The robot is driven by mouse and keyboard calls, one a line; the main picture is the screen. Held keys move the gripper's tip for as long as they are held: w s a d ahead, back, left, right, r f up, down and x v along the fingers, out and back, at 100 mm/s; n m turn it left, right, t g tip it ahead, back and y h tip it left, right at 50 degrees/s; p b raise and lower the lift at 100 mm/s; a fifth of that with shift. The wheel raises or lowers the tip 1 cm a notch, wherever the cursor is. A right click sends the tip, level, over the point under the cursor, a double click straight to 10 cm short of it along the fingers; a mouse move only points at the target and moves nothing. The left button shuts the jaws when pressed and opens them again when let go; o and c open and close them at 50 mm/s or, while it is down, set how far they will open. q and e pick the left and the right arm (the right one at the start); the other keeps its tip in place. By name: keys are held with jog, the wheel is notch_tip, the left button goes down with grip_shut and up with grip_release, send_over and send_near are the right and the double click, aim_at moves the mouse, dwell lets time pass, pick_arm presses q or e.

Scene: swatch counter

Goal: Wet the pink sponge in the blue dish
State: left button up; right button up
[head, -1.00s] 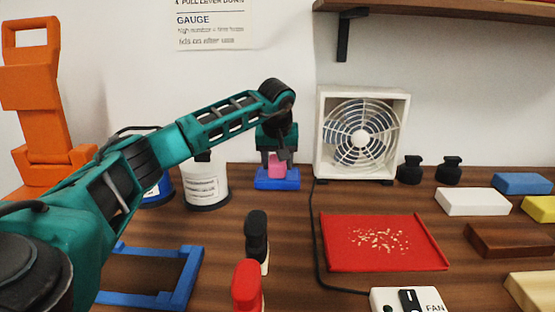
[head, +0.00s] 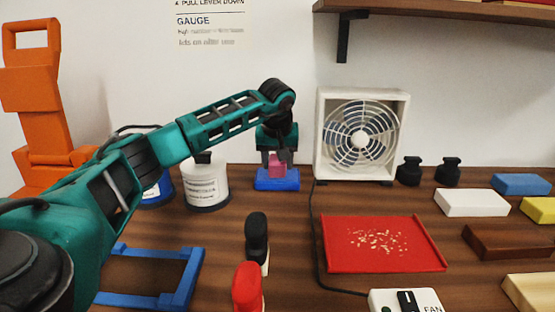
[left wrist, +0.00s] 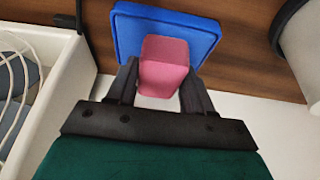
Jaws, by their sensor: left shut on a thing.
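The pink sponge (head: 276,164) is between the fingers of my left gripper (head: 277,160), which is shut on it. The blue dish (head: 277,184) stands on the counter directly below the sponge. In the left wrist view the sponge (left wrist: 165,66) is held between both fingers of the gripper (left wrist: 163,85), over the blue dish (left wrist: 130,32). I cannot tell whether the sponge touches the dish's bottom. My right gripper is out of view.
A white fan (head: 360,137) stands just right of the dish. A white jar (head: 206,186) stands to its left. A red tray (head: 384,265) with crumbs, black-topped stamp (head: 257,240) and blue frame (head: 190,275) lie nearer. Bare counter lies in front of the dish.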

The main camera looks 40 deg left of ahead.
pick_arm(q)
notch_tip(320, 180, up, 4)
jog(key=p, duration=0.3)
jog(key=shift+p, duration=0.3)
jog(key=shift+r+p, duration=0.95)
jog(key=shift+p, duration=0.2)
jog(key=shift+r+p, duration=0.25)
jog(key=shift+p, duration=0.05)
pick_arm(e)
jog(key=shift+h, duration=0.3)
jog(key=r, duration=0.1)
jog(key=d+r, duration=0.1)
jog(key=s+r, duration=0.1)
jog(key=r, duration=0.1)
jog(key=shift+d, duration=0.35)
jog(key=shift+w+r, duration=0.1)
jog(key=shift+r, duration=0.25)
